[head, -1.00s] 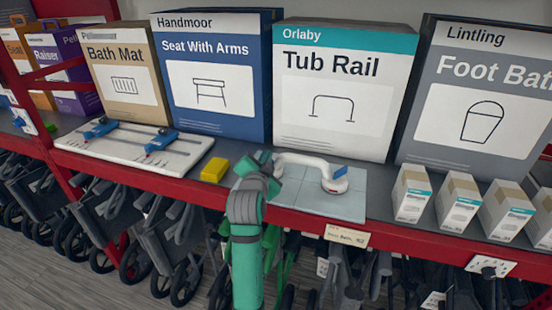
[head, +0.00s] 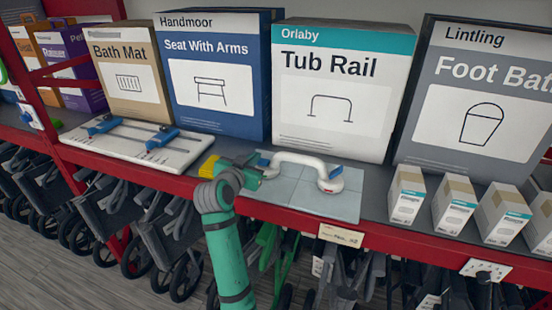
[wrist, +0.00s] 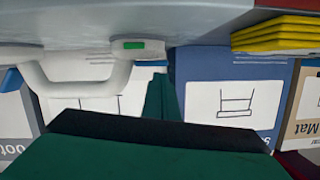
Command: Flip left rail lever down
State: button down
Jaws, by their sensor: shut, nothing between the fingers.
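The white tub rail (head: 300,158) stands on a pale tiled panel (head: 300,205). A small blue left lever (head: 263,159) shows at its left cup, just beyond my gripper (head: 254,176); its angle is too small to tell. The right cup has a blue lever (head: 336,172) and a reddish mark. The wrist view is upside down. It shows the rail (wrist: 85,85) and a green mark (wrist: 134,45) on the left cup. My gripper (wrist: 161,98) is shut and empty, close beside that cup; touching or apart I cannot tell.
A yellow block (head: 208,167) lies just left of my gripper. A white board (head: 135,145) with blue-handled parts is further left. Large boxes, including the Tub Rail box (head: 340,120), stand behind. Small cartons (head: 407,195) are to the right. The red shelf edge (head: 290,217) runs along the front.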

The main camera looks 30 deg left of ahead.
jog(key=shift+w+d+r, duration=0.1)
jog(key=shift+d+r, duration=0.05)
jog(key=shift+d, duration=0.05)
jog(key=shift+r, duration=0.35)
jog(key=s+r, duration=0.5)
jog(key=s, duration=0.5)
jog(key=shift+d+r, duration=0.25)
jog(key=shift+d, duration=0.1)
